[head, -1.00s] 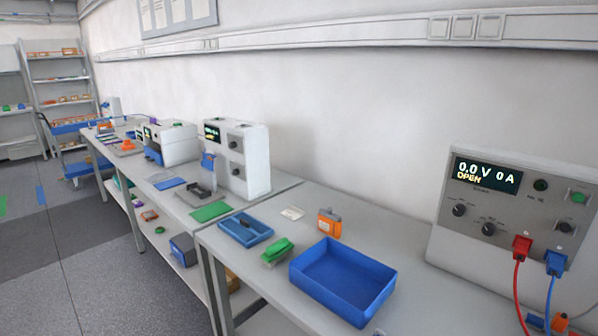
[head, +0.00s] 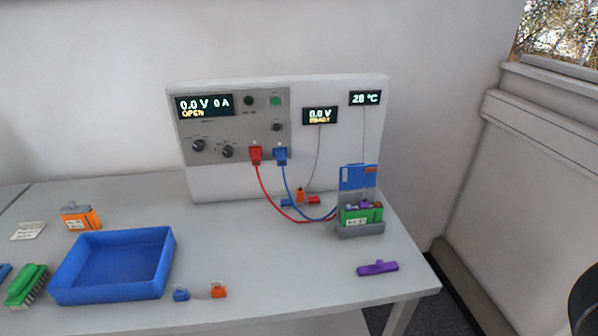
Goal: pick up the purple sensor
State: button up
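Two purple things show in the head view. A small purple piece (head: 364,204) sits on top of the green battery (head: 351,216), below the thin grey wire that comes down from the temperature display (head: 365,98). A longer purple bar (head: 377,268) with a raised middle lies on the bare table in front of the battery, near the right corner. I cannot tell for certain which of the two is the sensor. The battery stands in a grey holder (head: 362,231) with a blue upright plate (head: 358,177) behind it. My gripper is not in view.
The white cycler (head: 335,150) stands at the back; its red (head: 267,190) and blue cables (head: 292,195) run to the battery. A blue tray (head: 112,292), small blue (head: 181,294) and orange (head: 218,290) pieces lie to the left. The table's right edge is close to the purple bar.

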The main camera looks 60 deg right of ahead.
aim_at(363, 204)
jog(key=z, duration=1.45)
